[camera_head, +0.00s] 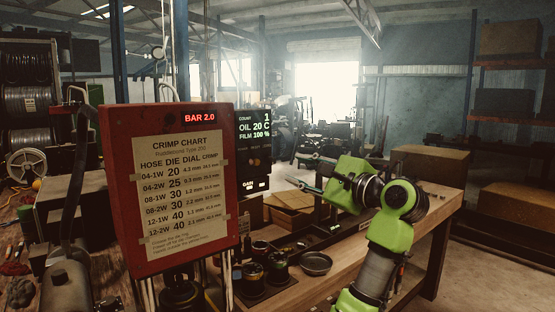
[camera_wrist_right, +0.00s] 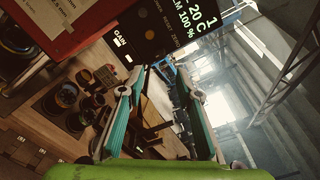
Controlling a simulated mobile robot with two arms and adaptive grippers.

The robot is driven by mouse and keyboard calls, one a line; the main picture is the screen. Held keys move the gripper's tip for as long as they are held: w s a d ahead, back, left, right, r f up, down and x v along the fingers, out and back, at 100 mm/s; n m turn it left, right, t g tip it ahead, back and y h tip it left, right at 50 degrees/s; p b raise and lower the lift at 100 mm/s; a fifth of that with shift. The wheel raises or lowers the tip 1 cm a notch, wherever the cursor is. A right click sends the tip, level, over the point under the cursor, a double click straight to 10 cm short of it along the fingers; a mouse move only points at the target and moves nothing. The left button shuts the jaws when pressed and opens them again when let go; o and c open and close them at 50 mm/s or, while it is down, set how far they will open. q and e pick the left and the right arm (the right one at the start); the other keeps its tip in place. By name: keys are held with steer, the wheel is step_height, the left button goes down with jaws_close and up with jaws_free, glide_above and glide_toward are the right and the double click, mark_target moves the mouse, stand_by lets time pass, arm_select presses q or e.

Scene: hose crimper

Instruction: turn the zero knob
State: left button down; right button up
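The dark control box (camera_head: 253,160) stands just right of the red chart panel, with a lit readout of count, oil and film on top. In the right wrist view the box (camera_wrist_right: 150,35) shows small round controls and labels, including GAIN, RESET and what looks like ZERO. The zero knob itself is too small and dim to pick out surely. My right gripper (camera_wrist_right: 160,72) has its two teal fingers spread, with nothing between them, below the box face and apart from it. In the head view it (camera_head: 308,188) is right of the box. My left gripper is not in view.
The red panel (camera_head: 118,190) carries a crimp chart and a BAR 2.0 display. The wooden bench (camera_head: 345,262) below holds dark round dies (camera_head: 277,268) and a shallow dish (camera_head: 316,263). A cardboard box (camera_head: 430,165) sits at the bench's far end. Open floor lies to the right.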

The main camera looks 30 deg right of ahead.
mark_target(273, 162)
steer(key=w+p, duration=0.1)
steer(key=w, duration=0.4)
steer(key=w+p, duration=0.1)
steer(key=w, duration=0.2)
steer(key=shift+w+a+p, duration=0.35)
steer(key=shift+a, duration=0.05)
jaws_close()
